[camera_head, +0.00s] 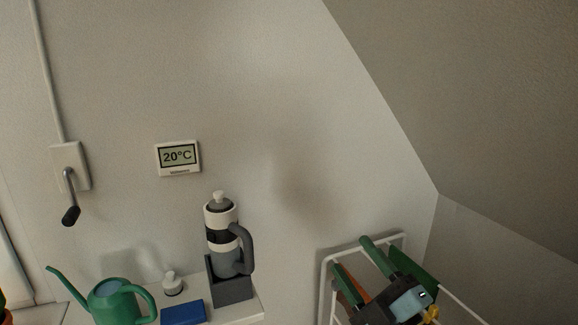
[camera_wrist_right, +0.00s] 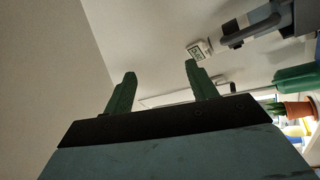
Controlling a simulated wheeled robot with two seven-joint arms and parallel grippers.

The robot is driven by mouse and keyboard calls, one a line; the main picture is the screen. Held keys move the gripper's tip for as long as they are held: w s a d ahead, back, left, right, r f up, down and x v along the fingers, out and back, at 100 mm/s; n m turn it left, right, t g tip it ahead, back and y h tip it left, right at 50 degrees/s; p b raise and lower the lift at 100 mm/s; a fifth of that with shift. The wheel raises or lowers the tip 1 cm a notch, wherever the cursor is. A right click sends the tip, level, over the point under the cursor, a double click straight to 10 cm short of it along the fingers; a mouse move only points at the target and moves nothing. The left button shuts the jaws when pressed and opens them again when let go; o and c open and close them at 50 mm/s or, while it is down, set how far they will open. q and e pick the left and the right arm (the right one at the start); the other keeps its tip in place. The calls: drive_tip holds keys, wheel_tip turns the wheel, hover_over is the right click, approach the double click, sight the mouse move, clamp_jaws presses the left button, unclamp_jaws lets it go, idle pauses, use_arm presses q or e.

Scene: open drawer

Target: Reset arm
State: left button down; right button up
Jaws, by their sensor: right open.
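My right gripper (camera_head: 352,256) is at the lower right of the head view, with green fingers apart and nothing between them. It is raised in front of a white frame near the wall. My left gripper is in neither view. No drawer shows in these frames.
A shelf (camera_head: 243,310) at the lower left holds a green watering can (camera_head: 112,303), a blue box (camera_head: 183,312) and a grey-white flask (camera_head: 221,250) in a dark stand. A white frame (camera_head: 325,290) stands close to my right gripper. A thermostat (camera_head: 178,157) hangs on the wall.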

drive_tip(key=s+d+f+m+g+h, duration=0.3)
drive_tip(key=d+f+m+h, duration=0.2)
drive_tip(key=f+m+h, duration=0.15)
drive_tip(key=s+d+f+m+g+h, duration=0.2)
drive_tip(key=d+f+m+h, duration=0.35)
drive_tip(key=f+m, duration=0.2)
drive_tip(key=s+f+m+g+y, duration=0.1)
drive_tip(key=s+f+g, duration=0.55)
drive_tip(key=s, duration=0.35)
drive_tip(key=s+f+m+g, duration=0.2)
drive_tip(key=s+f+g, duration=0.3)
drive_tip(key=s+f, duration=0.4)
wheel_tip(320, 180, down, 23)
drive_tip(key=s, duration=0.2)
drive_tip(key=s+d+f+g+b, duration=0.1)
drive_tip(key=s+d+f+g, duration=0.1)
drive_tip(key=s+f, duration=1.3)
drive_tip(key=shift+s+d+n, duration=0.3)
drive_tip(key=shift+s+d, duration=0.35)
drive_tip(key=shift+s, duration=0.25)
